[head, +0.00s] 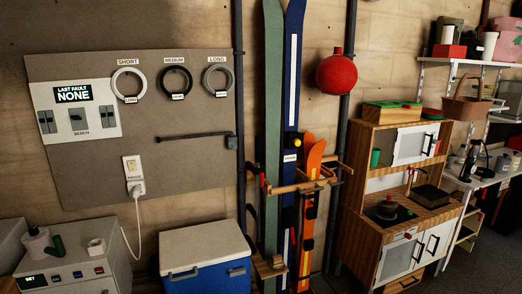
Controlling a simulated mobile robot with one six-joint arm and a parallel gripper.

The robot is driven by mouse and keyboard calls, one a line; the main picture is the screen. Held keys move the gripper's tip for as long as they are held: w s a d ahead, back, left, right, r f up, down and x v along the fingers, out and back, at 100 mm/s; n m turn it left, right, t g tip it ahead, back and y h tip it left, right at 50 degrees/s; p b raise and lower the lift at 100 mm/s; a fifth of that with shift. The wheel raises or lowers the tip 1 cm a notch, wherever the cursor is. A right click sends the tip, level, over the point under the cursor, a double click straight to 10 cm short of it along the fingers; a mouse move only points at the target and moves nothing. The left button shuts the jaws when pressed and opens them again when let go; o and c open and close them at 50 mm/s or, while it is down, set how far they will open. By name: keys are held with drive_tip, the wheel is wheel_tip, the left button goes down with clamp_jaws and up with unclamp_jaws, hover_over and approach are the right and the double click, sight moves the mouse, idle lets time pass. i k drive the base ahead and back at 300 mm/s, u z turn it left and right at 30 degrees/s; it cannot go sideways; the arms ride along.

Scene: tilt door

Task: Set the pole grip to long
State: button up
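A grey-brown wall board (180,195) hangs at the left. Along its top hang three rings: a white ring (116,84) under the SHORT label, a black ring (163,80) under MEDIUM and a grey ring (205,78) under LONG. Each ring has a small tag at its bottom; the white ring's tag seems to read LONG, the others are too small to read surely. Below them a dark horizontal bar (190,137) ends at a dark block (231,142). I cannot tell which part is the pole grip. My gripper is not in view.
A switch panel (105,125) reads LAST FAULT NONE. Below it a plug with a white cord (128,235) sits in an outlet. Grey cabinets (70,268) and a blue cooler (208,275) stand below. Skis (273,100) in a wooden rack and a toy kitchen (385,215) stand rightward.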

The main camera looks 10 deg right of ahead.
sight(258, 139)
drive_tip(key=u, duration=0.15)
drive_tip(key=k, duration=0.5)
drive_tip(key=z, duration=0.8)
drive_tip(key=i, duration=1.55)
